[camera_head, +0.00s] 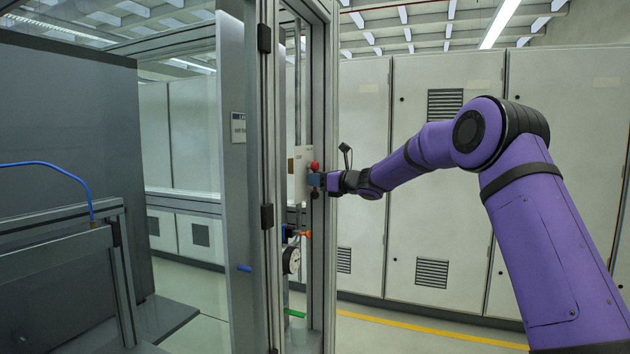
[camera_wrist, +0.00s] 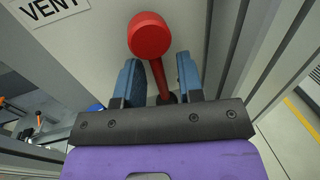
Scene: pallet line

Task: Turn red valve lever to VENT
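The red valve lever has a round red knob (camera_wrist: 149,36) on a red rod, seen in the wrist view. The rod runs down between the two blue fingers of my gripper (camera_wrist: 160,78). The fingers are open, one on each side of the rod with a gap to each, and the knob stands out past their tips. The VENT label (camera_wrist: 46,8) is on the light panel at the upper left of the wrist view. In the head view, the red knob (camera_head: 314,166) shows just above my gripper (camera_head: 316,180) at the frame's opening. The lever's pivot is mostly hidden.
An upright metal frame post (camera_head: 270,120) stands left of the lever. Below are an orange handle (camera_head: 303,234), a round gauge (camera_head: 292,260) and a green handle (camera_head: 294,313). Grey cabinets (camera_head: 450,200) line the back. A blue hose (camera_head: 60,166) is at the left.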

